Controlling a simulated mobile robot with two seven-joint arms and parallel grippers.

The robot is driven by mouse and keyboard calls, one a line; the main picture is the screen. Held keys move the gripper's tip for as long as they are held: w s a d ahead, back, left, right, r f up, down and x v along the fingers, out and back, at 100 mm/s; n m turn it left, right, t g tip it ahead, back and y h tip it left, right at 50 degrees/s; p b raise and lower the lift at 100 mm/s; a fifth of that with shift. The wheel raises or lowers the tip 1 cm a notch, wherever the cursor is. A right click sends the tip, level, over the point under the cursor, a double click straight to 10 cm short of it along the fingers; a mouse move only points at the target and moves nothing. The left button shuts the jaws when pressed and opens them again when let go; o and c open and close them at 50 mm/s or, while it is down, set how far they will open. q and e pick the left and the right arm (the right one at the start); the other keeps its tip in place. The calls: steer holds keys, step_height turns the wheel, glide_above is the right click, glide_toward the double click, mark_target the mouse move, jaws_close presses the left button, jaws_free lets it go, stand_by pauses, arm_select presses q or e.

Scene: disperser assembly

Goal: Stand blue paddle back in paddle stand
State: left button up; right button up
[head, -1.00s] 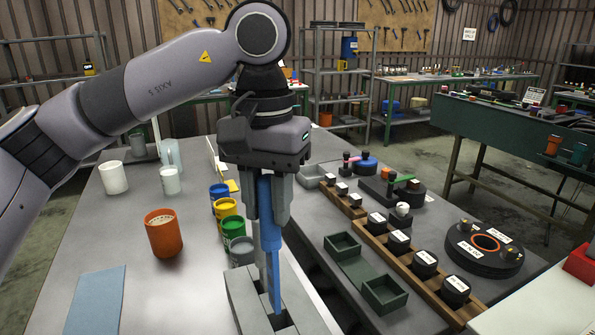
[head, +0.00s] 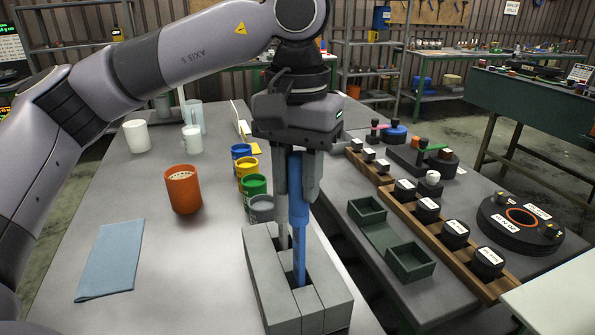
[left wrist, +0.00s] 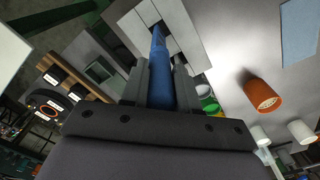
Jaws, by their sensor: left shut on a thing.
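The blue paddle (head: 298,215) stands nearly upright between the fingers of my left gripper (head: 299,178), which is shut on its upper part. Its lower end reaches into a slot of the grey paddle stand (head: 330,275). How deep it sits, and whether it touches the bottom, cannot be seen. In the left wrist view the blue paddle (left wrist: 161,75) runs from between the fingers (left wrist: 160,85) down to an opening in the grey stand (left wrist: 185,35). A grey rod-like piece (head: 283,225) shows beside the paddle above the stand. My right gripper is not in view.
Blue, yellow, green and grey cups (head: 254,185) stand in a row close behind the stand. An orange cup (head: 183,190) and a blue cloth (head: 110,260) are to the left. A dark green tray (head: 385,240) and labelled black weights (head: 456,232) are to the right.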

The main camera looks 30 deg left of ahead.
mark_target(298, 219)
arm_select(q)
step_height(298, 219, down, 2)
steer(key=shift+f+b, duration=0.15)
steer(key=shift+b, duration=0.5)
steer(key=shift+f+b, duration=1.3)
steer(key=shift+f, duration=0.5)
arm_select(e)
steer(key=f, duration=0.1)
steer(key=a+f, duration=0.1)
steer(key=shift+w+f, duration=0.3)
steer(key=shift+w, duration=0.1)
arm_select(q)
steer(key=o, duration=1.1)
steer(key=shift+r, duration=0.1)
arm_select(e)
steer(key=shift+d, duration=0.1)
arm_select(q)
step_height(298, 219, up, 7)
steer(key=shift+r+p, duration=0.1)
steer(key=shift+p, duration=0.35)
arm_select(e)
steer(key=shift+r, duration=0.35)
